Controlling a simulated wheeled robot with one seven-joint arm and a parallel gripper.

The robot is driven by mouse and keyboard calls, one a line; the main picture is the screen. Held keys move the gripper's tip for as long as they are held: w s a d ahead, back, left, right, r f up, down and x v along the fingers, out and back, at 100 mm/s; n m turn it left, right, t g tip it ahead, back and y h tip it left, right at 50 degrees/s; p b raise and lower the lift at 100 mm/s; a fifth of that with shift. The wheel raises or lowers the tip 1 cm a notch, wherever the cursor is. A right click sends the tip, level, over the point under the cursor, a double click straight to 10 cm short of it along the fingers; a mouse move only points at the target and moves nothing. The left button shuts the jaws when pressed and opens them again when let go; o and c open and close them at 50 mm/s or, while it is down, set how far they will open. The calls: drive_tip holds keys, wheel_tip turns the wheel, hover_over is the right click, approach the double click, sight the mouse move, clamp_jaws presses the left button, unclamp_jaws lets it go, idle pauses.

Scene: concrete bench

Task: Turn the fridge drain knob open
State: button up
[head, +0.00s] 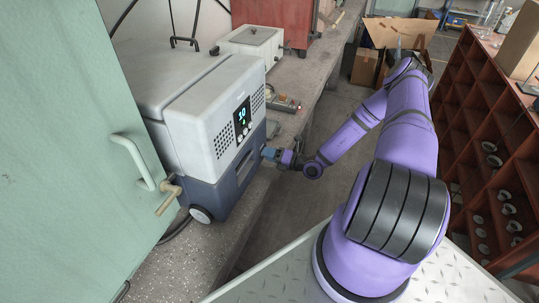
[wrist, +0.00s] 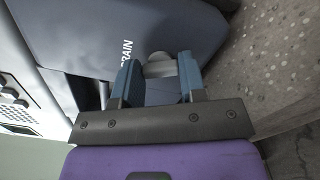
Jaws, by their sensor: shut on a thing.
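The portable fridge (head: 203,115) is a white and dark blue box with a lit display, standing on the concrete bench. In the wrist view its dark lower panel (wrist: 190,25) carries the word DRAIN. The drain knob (wrist: 160,66), a small light grey knob, sits just beside that label, between my blue fingertips. My gripper (wrist: 160,82) is shut on the knob, one finger on each side. In the head view my gripper (head: 270,154) is at the fridge's lower right end, and the knob is hidden there.
A green cabinet door (head: 60,150) with a handle stands close on the left. A white box (head: 250,42) and a small device with a red light (head: 286,104) lie behind the fridge on the bench (head: 295,122). A red pigeonhole shelf (head: 480,130) stands at the right.

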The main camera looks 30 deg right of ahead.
drive_tip(key=m, duration=0.5)
drive_tip(key=shift+d+f+m, duration=0.1)
drive_tip(key=shift+m, duration=0.2)
idle(0.4)
drive_tip(key=o, duration=0.9)
drive_tip(key=shift+s, duration=0.1)
drive_tip(key=v, duration=1)
drive_tip(key=shift+s+d, duration=0.25)
drive_tip(key=shift+s, duration=0.05)
